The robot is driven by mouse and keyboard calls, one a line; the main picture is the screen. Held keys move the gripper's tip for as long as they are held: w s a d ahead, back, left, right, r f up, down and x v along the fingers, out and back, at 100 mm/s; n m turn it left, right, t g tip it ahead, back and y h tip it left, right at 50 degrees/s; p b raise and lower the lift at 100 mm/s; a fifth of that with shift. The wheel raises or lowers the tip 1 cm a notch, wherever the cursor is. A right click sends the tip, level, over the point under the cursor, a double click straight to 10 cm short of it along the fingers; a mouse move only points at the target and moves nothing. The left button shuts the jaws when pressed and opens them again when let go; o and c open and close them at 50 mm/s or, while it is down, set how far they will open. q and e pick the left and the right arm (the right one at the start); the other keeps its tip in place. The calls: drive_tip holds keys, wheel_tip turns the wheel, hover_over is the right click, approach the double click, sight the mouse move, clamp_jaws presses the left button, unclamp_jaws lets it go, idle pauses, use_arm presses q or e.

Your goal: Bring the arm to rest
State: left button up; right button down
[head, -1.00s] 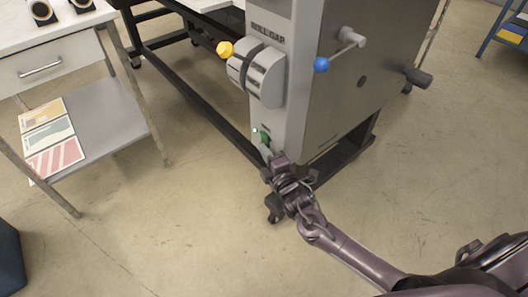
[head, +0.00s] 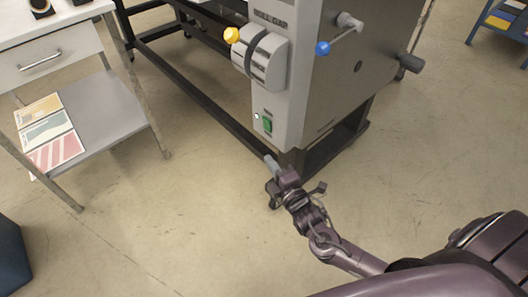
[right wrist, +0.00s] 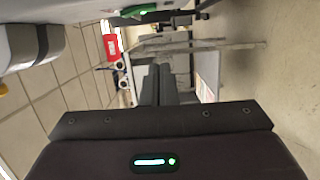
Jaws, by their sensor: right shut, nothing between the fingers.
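My right gripper (head: 272,163) is shut and empty. In the head view it is just below and in front of the grey machine's lower front corner, apart from the green switch (head: 267,124) on the machine's front panel. In the right wrist view the closed fingers (right wrist: 164,86) point away from the camera, with nothing between them. The green switch shows at the top of that view (right wrist: 139,10), with a lit green part. My left gripper is not in view.
The grey machine (head: 335,85) has a roll-gap dial (head: 267,62), a yellow knob (head: 232,35) and a blue-ended crank (head: 322,48). A white drawer table (head: 45,57) with a lower shelf of printed sheets (head: 48,131) stands at left. The floor between is clear.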

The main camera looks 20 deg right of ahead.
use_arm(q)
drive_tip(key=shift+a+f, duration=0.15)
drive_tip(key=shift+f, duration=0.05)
use_arm(e)
drive_tip(key=shift+s+d, duration=0.1)
drive_tip(key=shift+s, duration=0.75)
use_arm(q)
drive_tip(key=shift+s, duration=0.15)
